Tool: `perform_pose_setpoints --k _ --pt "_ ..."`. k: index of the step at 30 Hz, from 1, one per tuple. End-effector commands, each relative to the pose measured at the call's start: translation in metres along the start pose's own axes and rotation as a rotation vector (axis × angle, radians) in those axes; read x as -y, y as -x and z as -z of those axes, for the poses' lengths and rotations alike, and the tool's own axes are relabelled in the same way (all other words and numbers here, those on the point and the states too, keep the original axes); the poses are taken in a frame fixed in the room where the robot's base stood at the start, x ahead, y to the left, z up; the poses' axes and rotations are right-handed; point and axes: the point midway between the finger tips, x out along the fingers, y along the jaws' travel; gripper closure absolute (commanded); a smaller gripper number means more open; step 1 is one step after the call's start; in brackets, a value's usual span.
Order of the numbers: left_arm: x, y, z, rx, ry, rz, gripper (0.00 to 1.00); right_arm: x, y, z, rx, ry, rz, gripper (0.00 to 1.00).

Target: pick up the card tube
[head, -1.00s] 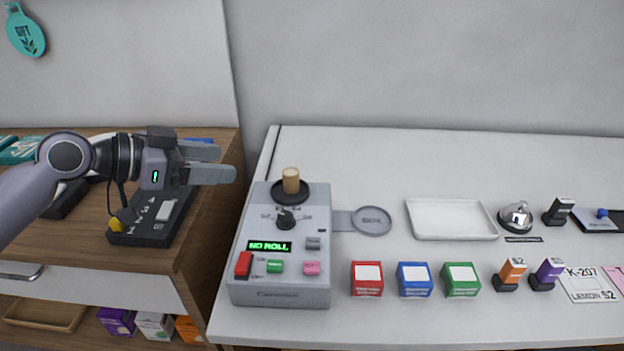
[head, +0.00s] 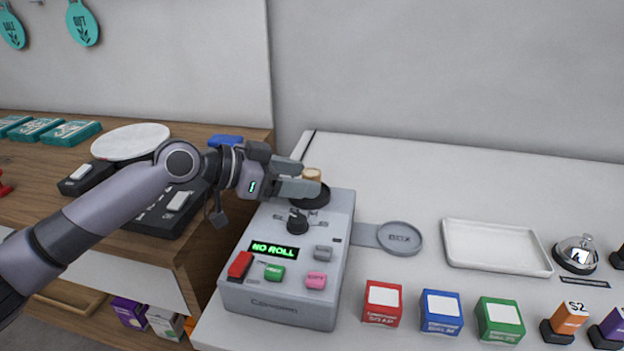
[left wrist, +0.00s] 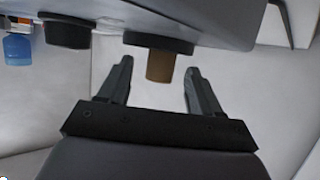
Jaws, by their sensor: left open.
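The card tube (head: 312,174) is a short tan cylinder standing upright in a round black holder (head: 314,198) on top of the grey machine (head: 330,215). My left gripper (head: 308,180) is beside it in the head view, and its fingers hide part of the tube. In the left wrist view, the tube (left wrist: 160,66) appears between the two open fingers (left wrist: 158,75), near their tips, with a gap showing on each side. The left gripper is open and empty. My right gripper is not in view.
The machine's display reads "NO ROLL", with a black knob (head: 297,222) close below the gripper. Red (head: 382,304), blue (head: 441,313) and green (head: 499,320) boxes stand to the right. A white tray (head: 497,262) and a bell (head: 577,253) stand farther right. The counter behind is clear.

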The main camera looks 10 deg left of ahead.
Motion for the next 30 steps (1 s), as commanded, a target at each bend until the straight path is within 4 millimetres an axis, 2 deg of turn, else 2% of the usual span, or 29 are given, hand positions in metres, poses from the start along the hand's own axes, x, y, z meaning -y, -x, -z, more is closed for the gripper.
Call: perform_pose_setpoints --k 4,11,12,17,18,30 --pt "0.001 -0.014 0.000 0.000 0.000 0.002 0.36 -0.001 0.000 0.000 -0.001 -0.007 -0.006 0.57" --pt "0.001 -0.016 -0.001 0.001 0.000 0.002 0.36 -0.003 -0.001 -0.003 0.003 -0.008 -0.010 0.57" --pt "0.001 -0.016 -0.001 0.001 0.000 0.002 0.39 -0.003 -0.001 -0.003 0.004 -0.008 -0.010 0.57" --pt "0.001 -0.016 -0.001 0.001 0.000 0.002 0.91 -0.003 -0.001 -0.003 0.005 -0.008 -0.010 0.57" --pt "0.001 -0.016 -0.001 0.001 0.000 0.002 0.94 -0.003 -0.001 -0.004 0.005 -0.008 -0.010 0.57" --pt "0.001 -0.015 0.001 0.000 0.000 0.002 0.95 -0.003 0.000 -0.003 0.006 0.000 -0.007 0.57"
